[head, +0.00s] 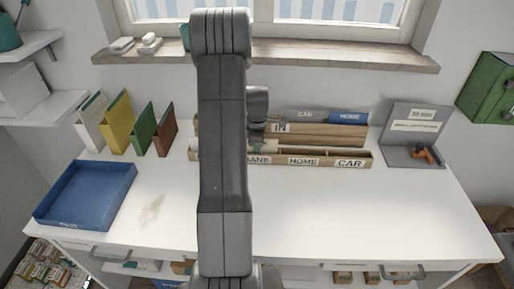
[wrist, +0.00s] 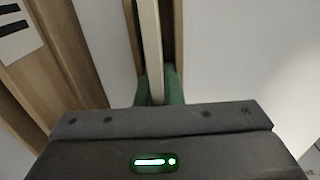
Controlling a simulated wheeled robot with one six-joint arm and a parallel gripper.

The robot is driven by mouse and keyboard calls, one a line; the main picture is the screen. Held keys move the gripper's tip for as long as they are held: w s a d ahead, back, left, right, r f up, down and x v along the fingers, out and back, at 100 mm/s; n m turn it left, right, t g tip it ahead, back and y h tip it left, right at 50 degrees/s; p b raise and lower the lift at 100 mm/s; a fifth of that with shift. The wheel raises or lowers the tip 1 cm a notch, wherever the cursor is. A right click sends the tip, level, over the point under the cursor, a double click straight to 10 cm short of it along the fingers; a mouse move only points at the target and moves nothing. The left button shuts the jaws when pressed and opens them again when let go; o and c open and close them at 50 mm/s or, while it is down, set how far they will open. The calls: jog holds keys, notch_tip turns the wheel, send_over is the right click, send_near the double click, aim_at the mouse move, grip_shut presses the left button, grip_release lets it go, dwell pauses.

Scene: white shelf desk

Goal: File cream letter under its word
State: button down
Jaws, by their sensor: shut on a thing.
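In the wrist view my gripper (wrist: 159,88) has its green pads shut on a thin cream strip, which looks like the cream letter (wrist: 150,40) seen edge-on. Its word cannot be read. In the head view my arm hides the letter and the fingertips. The wooden sorter (head: 323,162) stands mid-desk with front labels BANK (partly covered), HOME and CAR from left to right. Behind it is a wooden box (head: 330,138) labelled IN, with a grey letter (head: 303,115) marked CAR and a blue letter (head: 348,117) marked HOME.
A blue tray (head: 88,193) lies at the desk's left. White, yellow, green and brown folders (head: 117,123) stand behind it. A grey stand (head: 400,152) with an orange item (head: 424,155) is at the right. The desk's front right is clear. A window ledge (head: 330,58) runs behind.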

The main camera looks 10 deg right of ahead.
jog(key=c, duration=1.6)
grip_release()
jog(key=shift+o, duration=0.2)
jog(key=shift+w+r, duration=0.15)
jog(key=shift+r, duration=0.25)
jog(key=shift+o, duration=0.3)
notch_tip(320, 180, up, 13)
jog(key=shift+r+b, duration=0.1)
jog(key=shift+b, duration=0.2)
notch_tip(320, 180, down, 12)
jog(key=shift+f, duration=0.1)
jog(key=shift+p, duration=0.3)
